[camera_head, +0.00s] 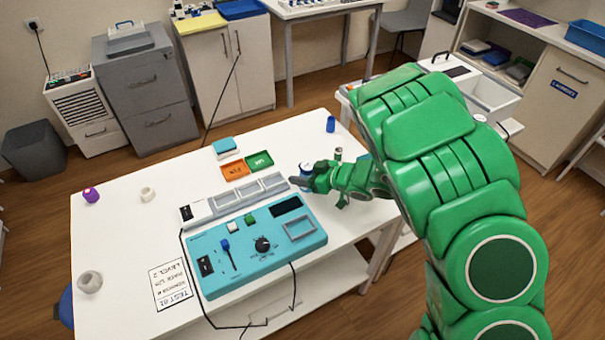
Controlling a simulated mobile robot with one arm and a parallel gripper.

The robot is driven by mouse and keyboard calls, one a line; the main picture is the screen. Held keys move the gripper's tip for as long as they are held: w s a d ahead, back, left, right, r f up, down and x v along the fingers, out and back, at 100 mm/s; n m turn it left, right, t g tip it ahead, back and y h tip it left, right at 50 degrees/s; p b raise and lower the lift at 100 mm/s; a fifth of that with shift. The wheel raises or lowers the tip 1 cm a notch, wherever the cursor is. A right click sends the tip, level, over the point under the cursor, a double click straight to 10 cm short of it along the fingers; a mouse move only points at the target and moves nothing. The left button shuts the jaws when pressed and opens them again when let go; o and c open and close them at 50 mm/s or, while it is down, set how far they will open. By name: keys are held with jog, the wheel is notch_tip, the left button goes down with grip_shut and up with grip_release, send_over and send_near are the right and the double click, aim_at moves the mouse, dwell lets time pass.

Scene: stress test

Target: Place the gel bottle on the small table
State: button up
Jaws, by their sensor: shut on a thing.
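My gripper (308,180), on my green arm, is at the right end of the white table, just beyond the teal control panel. It is shut on a small blue-and-white item (306,168), partly hidden by the fingers. This looks like the gel bottle, but it is too small to be sure. The large white table (120,235) fills the middle of the view. A white cart-like surface (490,92) stands behind my arm at the right, partly hidden. I cannot tell which surface is the small table.
The teal control panel (215,278) and a grey tray strip (226,200) lie near my gripper. Orange (234,170) and green (259,161) blocks, a blue cup (330,124) and a small cylinder (338,154) stand beyond. The table's left part is mostly clear.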

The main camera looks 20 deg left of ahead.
jog(key=shift+f, duration=0.15)
jog(key=o, duration=1.2)
jog(key=shift+d+r, duration=0.15)
jog(key=shift+r, duration=0.1)
jog(key=v, duration=0.6)
jog(key=shift+s+d, duration=0.1)
jog(key=shift+d, duration=0.05)
jog(key=shift+s+d+r, duration=0.1)
jog(key=shift+d+r, duration=0.1)
jog(key=shift+d, duration=0.15)
jog(key=c, duration=0.3)
